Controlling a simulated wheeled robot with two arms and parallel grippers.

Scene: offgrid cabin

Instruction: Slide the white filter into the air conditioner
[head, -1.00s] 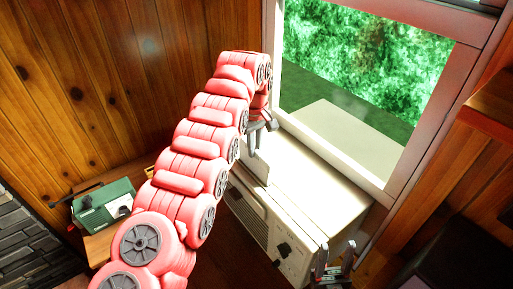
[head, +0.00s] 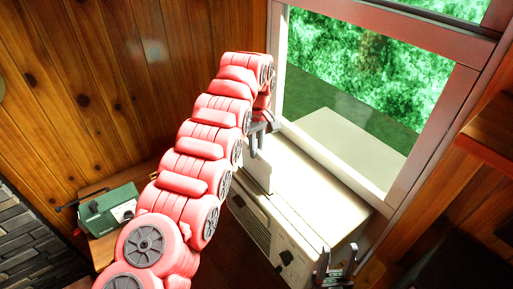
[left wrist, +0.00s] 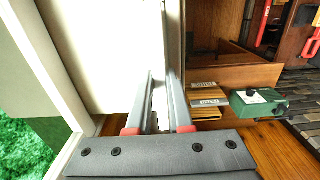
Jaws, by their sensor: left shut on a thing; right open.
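The air conditioner (head: 318,185) is a cream box below the window, with a front grille and a dark knob. The white filter (head: 258,174) is a thin upright panel at the far left end of its top front edge. My left gripper (head: 260,138) is shut on the filter's upper part from above. I cannot tell whether the filter's lower edge is inside the slot or just above it. In the left wrist view, my left gripper's fingers (left wrist: 160,100) point along the unit, with the filter mostly hidden between them. My right gripper (head: 332,270) is open and empty near the unit's front right corner.
The window frame (head: 330,155) rises just behind the unit. A green device (head: 108,210) stands on a wooden surface at the left, and it also shows in the left wrist view (left wrist: 258,103). A wooden shelf (head: 490,125) juts out at the right.

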